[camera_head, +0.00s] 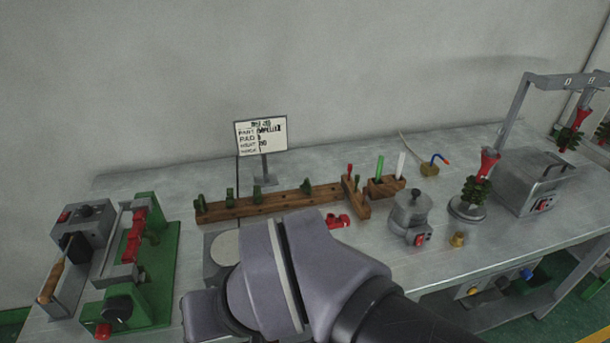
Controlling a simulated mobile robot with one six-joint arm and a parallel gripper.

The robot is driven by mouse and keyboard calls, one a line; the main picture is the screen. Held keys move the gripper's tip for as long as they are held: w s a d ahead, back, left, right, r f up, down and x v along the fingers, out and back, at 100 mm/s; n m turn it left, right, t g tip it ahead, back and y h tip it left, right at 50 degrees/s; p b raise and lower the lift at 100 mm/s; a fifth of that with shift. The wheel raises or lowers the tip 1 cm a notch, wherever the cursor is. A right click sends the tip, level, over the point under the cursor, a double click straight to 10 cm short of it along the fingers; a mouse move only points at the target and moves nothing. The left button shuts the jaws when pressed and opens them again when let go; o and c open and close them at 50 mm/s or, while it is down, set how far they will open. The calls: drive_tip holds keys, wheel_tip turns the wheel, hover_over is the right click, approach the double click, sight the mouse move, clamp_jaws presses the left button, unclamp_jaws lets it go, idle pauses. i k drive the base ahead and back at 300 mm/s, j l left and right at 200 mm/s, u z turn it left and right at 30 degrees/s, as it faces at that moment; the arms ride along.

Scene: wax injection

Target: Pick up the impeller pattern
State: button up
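A small red piece (338,221) lies on the grey bench just beyond my arm. It may be the impeller pattern, but it is too small here to tell its shape. My arm fills the bottom middle of the view, nearer than the red piece. My gripper does not show, so I cannot see its fingers or whether it holds anything.
A wooden rack (280,203) with green pieces stands behind my arm. A green-based machine (165,262) is at left. A lidded pot (409,217), a red-and-green tree (474,190) and a metal box (535,183) stand at right.

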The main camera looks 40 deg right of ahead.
sight(306, 187)
drive_tip(key=z, duration=1.25)
